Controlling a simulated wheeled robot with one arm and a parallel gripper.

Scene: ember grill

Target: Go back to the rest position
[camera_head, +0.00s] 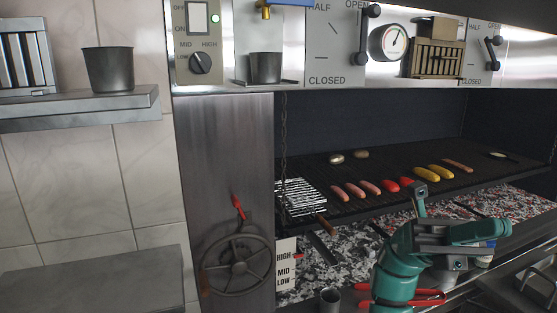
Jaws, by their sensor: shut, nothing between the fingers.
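My teal and grey arm stands at the lower right, in front of the grill. My gripper (419,192) seems to be the dark grey end at the top of the arm, near the front edge of the grill grate (335,213). Its fingers are small and partly hidden by the arm, but it appears shut and holds nothing that I can see. It overlaps the grate's edge in the picture; I cannot tell the gap.
Sausages (371,187), red peppers (389,184) and corn (440,173) lie on the grate. A wire basket (300,198) is at its left end. Red tongs (430,296) lie below my arm. A handwheel (238,264) is at left; a metal cup (330,299) stands at the front.

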